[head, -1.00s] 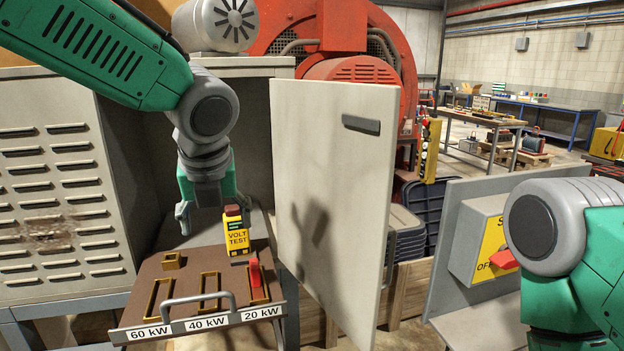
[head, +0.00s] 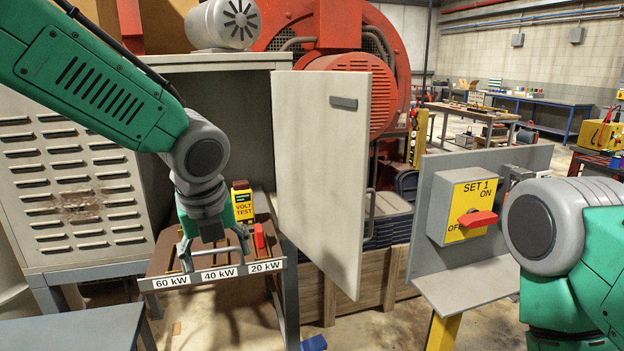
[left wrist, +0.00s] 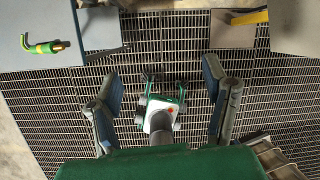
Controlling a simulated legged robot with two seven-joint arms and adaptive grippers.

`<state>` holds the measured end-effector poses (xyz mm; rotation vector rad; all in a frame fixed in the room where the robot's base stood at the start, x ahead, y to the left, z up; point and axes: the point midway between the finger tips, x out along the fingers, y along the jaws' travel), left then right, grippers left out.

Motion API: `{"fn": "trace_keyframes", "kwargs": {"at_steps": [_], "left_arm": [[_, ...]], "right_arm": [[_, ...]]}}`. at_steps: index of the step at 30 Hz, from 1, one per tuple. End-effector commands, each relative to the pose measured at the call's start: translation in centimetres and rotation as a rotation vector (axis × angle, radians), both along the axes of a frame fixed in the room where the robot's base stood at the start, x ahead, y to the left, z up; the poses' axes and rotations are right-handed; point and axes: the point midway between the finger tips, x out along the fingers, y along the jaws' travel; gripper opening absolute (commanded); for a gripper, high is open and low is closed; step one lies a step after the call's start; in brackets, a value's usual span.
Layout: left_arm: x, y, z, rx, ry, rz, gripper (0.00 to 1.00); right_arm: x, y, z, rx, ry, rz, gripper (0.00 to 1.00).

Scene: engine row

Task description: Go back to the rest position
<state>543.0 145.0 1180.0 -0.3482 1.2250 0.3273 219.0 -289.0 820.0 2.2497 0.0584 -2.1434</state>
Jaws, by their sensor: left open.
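My left gripper (head: 214,248) hangs fingers down, open and empty. In the head view it overlaps the brown panel marked 60, 40 and 20 kW (head: 218,274) and partly hides its slots and handle. A yellow volt tester (head: 243,207) stands upright behind the gripper. A red lever (head: 260,237) is at the 20 kW slot. At the right only my right arm shows; its gripper is out of view.
The grey cabinet door (head: 325,170) stands open, right of the gripper. A switch box (head: 455,195) with a red handle (head: 478,219) is on a panel near my right arm. A grey table (head: 75,335) is at lower left. In the left wrist view, a green-yellow item (left wrist: 45,46) lies on a grey surface.

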Motion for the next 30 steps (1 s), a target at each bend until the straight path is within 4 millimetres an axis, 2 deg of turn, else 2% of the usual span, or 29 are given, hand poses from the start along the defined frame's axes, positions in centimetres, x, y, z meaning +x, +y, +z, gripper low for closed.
{"fn": "trace_keyframes", "kwargs": {"at_steps": [1,5,8,11,14,15,18,21,24,27,30], "left_arm": [[-0.4,0.1,-1.8,-0.026,0.016,0.039,0.68],[-1.7,0.6,-5.8,-0.103,0.050,0.156,0.68],[-2.9,0.7,-9.7,-0.168,0.086,0.279,0.68],[-4.6,0.6,-14.7,-0.241,0.135,0.447,0.68],[-7.5,0.8,-21.3,-0.323,0.198,0.700,0.68],[-9.0,1.1,-24.1,-0.355,0.224,0.823,0.68],[-13.1,2.1,-30.6,-0.418,0.271,1.157,0.68],[-17.9,3.8,-36.4,-0.454,0.286,1.521,0.68],[-22.9,6.4,-41.2,-0.467,0.256,1.884,0.68],[-27.2,9.1,-44.4,-0.468,0.182,2.195,0.68],[-30.3,11.3,-46.1,-0.471,0.096,2.416,0.68]], "right_arm": [[0.0,0.0,-0.4,0.000,0.000,0.000,0.40],[0.0,0.0,-1.1,0.000,0.000,0.000,0.40],[0.0,0.1,-1.8,0.000,0.001,0.001,0.40],[-0.1,0.1,-2.7,0.001,0.001,0.001,0.40],[-0.1,0.1,-4.0,0.001,0.001,0.001,0.40],[-0.1,0.1,-4.6,0.001,0.001,0.001,0.40],[-0.1,0.1,-6.1,0.001,0.001,0.001,0.40],[-0.1,0.1,-7.6,0.001,0.001,0.001,0.40],[-0.1,0.1,-9.0,0.000,0.001,0.000,0.40],[-0.1,0.1,-10.2,0.000,0.001,0.000,0.40],[-0.1,0.1,-11.0,0.000,0.001,0.001,0.40]]}}
